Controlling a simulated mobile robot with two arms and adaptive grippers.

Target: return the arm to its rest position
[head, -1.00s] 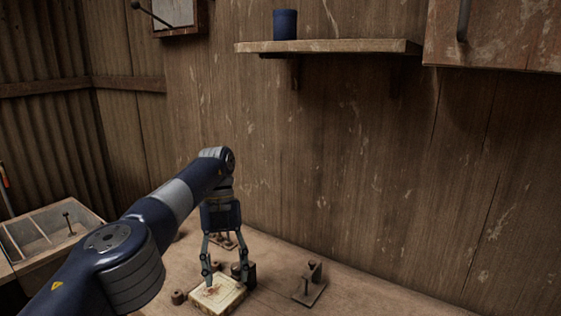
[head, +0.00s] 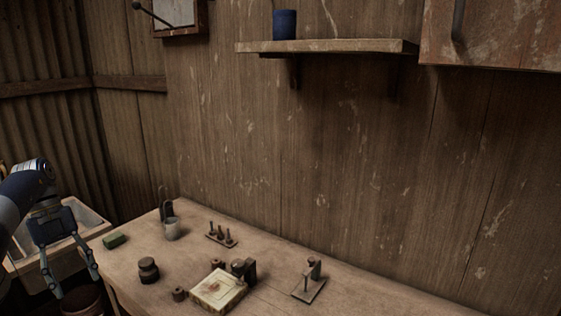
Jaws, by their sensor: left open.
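My left gripper (head: 75,275) is at the lower left in the head view, pointing down. It is open, with its two fingers spread and nothing visible between them. It hangs left of the wooden workbench (head: 150,245), apart from it, above or in front of a dark round container (head: 86,301). A tile with a reddish mark (head: 217,290) lies on the bench, with a small dark metal press or clamp (head: 244,270) at its back right corner. My right gripper is not in view.
On the bench are a green block (head: 115,241), a grey cup (head: 171,231), a rack of small tools (head: 221,235), a dark weight (head: 148,270) and a metal stand (head: 309,283). A shelf (head: 340,47) holds a blue cup (head: 285,24). A wooden tray (head: 90,220) is behind my left gripper.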

